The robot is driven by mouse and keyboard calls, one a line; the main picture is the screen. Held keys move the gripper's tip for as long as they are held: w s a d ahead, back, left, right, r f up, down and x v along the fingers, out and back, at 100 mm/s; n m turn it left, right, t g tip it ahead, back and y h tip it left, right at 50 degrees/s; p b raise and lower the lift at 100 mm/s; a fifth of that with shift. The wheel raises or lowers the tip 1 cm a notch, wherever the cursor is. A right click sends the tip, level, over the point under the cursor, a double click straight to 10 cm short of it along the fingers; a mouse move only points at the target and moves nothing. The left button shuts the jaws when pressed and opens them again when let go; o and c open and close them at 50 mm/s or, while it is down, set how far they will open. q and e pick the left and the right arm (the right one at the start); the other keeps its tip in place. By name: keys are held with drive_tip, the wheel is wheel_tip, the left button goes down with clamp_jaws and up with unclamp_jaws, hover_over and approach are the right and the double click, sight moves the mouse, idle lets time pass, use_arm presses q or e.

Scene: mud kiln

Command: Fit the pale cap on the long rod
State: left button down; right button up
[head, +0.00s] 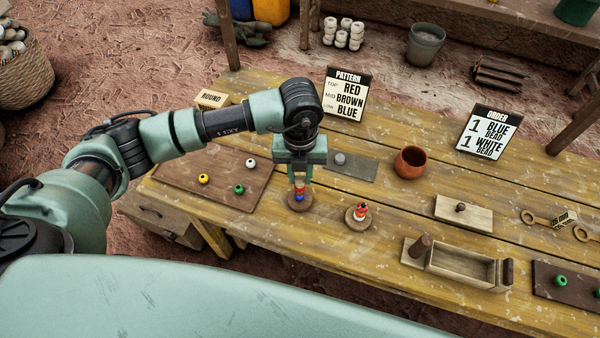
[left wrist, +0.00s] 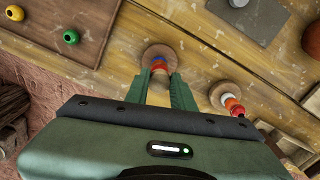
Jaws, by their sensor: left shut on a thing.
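My left gripper (head: 299,184) points down over a round wooden base (head: 299,203) with an upright rod. Its fingers are shut on a small pale tan thing (head: 299,179), which may be the pale cap; the fingers partly hide it. Just below it are red and blue beads (head: 299,195) on the rod. I cannot tell whether the pale thing touches the rod's top. In the left wrist view the base (left wrist: 159,56) shows between the fingers. My right gripper is not in view.
A light grey knob-like piece (head: 339,158) sits on a dark slate (head: 362,167) behind. A brown board (head: 215,172) with yellow, green and white beads lies left. A clay cup (head: 410,162), a lid (head: 463,213) and an open wooden box (head: 458,270) stand to the right.

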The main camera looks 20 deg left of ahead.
use_arm(q)
drive_tip(key=c, duration=1.1)
unclamp_jaws()
drive_tip(key=shift+r, duration=0.1)
drive_tip(key=shift+r+p, duration=2.5)
drive_tip(key=shift+r, duration=1.45)
